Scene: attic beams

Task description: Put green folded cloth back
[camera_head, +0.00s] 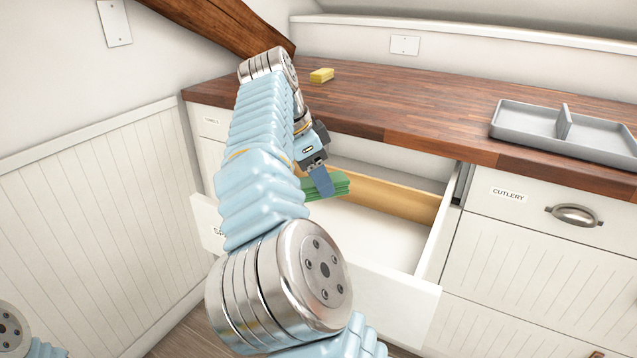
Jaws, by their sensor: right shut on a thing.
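A green folded cloth (340,186) is held in my right gripper (322,184), over the open drawer (390,235). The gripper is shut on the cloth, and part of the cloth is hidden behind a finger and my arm. I cannot tell whether the cloth touches the drawer floor. The drawer is pulled out below the wooden counter, with a pale floor and a tan inner back. Its left part is hidden by my right arm. My left gripper is not in view; only a bit of my left arm shows at the lower left corner.
A yellow sponge-like block (321,75) lies on the wooden counter (400,100). A grey divided tray (510,126) stands on the counter at the right. A shut drawer labelled CUTLERY (500,215) is right of the open one. A sloping beam (225,25) hangs at the upper left.

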